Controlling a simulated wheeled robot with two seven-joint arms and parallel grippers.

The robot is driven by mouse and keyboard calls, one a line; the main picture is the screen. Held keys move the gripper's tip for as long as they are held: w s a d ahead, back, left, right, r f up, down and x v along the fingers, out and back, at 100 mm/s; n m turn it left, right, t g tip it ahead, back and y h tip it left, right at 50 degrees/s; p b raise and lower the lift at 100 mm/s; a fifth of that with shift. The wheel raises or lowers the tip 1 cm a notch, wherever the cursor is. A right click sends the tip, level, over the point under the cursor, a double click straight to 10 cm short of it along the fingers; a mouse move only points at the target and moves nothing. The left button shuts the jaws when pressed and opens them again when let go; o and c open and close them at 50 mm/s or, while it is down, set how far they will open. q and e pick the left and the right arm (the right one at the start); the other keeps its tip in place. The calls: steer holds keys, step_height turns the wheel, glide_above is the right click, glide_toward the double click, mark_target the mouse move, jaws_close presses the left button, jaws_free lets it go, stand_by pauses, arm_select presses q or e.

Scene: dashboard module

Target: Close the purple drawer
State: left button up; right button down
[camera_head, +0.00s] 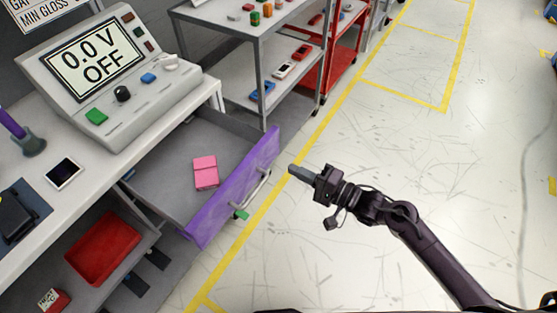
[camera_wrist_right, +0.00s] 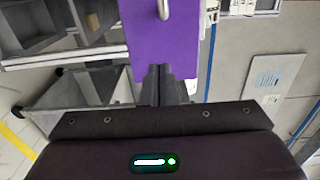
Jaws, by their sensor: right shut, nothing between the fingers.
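The purple drawer (camera_head: 238,186) is pulled out from under the white workbench, with a pink block (camera_head: 205,172) lying inside it. Its purple front carries a metal bar handle (camera_head: 256,192). My right gripper (camera_head: 292,169) is shut and empty, just right of the drawer front in the head view, with its tips pointing at the front. In the right wrist view the shut fingers (camera_wrist_right: 159,72) lie over the lower part of the purple front (camera_wrist_right: 180,40); the handle (camera_wrist_right: 163,8) shows above them. I cannot tell whether the tips touch the front. My left gripper is not in view.
A meter reading "0.0 V OFF" (camera_head: 95,55) stands on the workbench (camera_head: 120,160). A red tray (camera_head: 103,247) is on a shelf below. A grey shelf rack (camera_head: 240,42) stands behind the drawer. The floor (camera_head: 400,130) to the right is clear.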

mark_target(268, 157)
steer(key=x, duration=0.4)
steer(key=shift+w+a, duration=0.15)
steer(key=shift+a, duration=0.15)
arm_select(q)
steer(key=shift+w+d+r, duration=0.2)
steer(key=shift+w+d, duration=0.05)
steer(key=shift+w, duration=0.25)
arm_select(e)
steer(key=shift+w+a, duration=0.45)
steer(key=shift+a, duration=0.1)
